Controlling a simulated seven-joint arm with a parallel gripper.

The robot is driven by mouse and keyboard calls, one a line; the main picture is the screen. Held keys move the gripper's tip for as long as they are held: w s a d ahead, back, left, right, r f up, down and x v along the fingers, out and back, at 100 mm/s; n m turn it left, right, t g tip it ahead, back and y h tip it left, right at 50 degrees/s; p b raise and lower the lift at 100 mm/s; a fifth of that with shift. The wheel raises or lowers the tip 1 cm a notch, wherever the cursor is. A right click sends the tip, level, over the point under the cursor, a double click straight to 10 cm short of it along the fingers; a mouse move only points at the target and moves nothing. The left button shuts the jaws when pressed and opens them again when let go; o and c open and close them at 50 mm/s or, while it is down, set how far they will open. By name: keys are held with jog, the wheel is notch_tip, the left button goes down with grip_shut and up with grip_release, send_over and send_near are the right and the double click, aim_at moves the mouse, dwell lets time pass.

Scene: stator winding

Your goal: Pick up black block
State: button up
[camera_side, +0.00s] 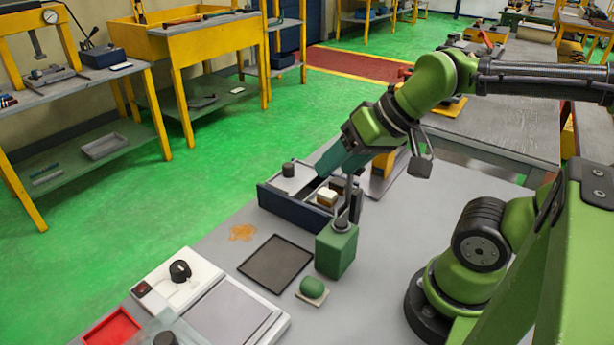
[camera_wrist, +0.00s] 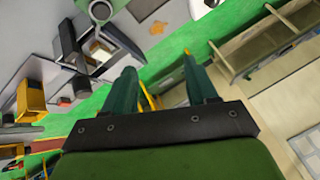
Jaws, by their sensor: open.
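A dark block (camera_side: 338,185) sits in the dark-walled open box (camera_side: 290,208) on the grey table, beside a white and brown block (camera_side: 326,197); I cannot tell for sure that it is the black block. My gripper (camera_side: 328,162) is above and behind the box, tilted, with its teal fingers partly overlapping each other. In the wrist view my gripper (camera_wrist: 160,78) shows two teal fingers spread apart with nothing between them. The box also shows at the upper left of the wrist view (camera_wrist: 65,42), seen at a steep tilt.
A dark flat tray (camera_side: 275,263) and a green lump on a small plate (camera_side: 312,288) lie nearby. A dark cylinder (camera_side: 288,169) stands at the box's far side. A white device (camera_side: 180,285) stands front left.

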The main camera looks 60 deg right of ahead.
dwell(0.4)
jog(key=shift+c, duration=1.2)
